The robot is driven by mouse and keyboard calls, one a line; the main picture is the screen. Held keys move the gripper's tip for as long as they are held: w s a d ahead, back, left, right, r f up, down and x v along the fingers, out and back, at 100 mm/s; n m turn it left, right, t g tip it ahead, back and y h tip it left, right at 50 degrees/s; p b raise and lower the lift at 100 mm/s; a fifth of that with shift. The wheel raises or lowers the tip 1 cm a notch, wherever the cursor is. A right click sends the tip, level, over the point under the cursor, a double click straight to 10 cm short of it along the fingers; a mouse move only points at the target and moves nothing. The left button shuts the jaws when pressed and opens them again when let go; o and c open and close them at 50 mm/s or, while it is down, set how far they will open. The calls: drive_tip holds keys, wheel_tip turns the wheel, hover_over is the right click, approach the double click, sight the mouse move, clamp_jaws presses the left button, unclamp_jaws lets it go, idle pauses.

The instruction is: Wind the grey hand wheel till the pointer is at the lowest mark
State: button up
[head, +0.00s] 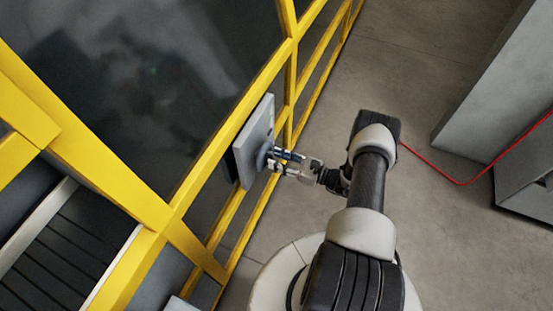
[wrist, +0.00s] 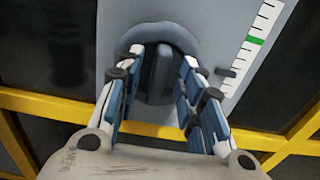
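The grey hand wheel (wrist: 160,36) shows in the wrist view as a rounded disc with a dark raised bar across its middle; part of it is hidden by my fingers. It also shows on the grey panel in the head view (head: 263,156). My gripper (wrist: 160,68) is at the wheel, its two fingers apart on either side of the bar, with gaps that appear to remain. The head view also shows my gripper (head: 280,158) against the wheel. The white scale (wrist: 264,22) has black marks and a green band (wrist: 255,40). The dark pointer (wrist: 228,72) is below the green band, near the scale's lower end.
The grey panel (head: 252,120) is mounted on a yellow frame (head: 225,135) with dark panes. A grey cabinet (head: 490,90) and a red cable (head: 430,170) are at the right. Open floor (head: 400,60) lies between frame and cabinet.

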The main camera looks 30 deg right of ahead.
drive_tip(key=shift+w+a, duration=0.3)
drive_tip(key=shift+w, duration=0.1)
clamp_jaws()
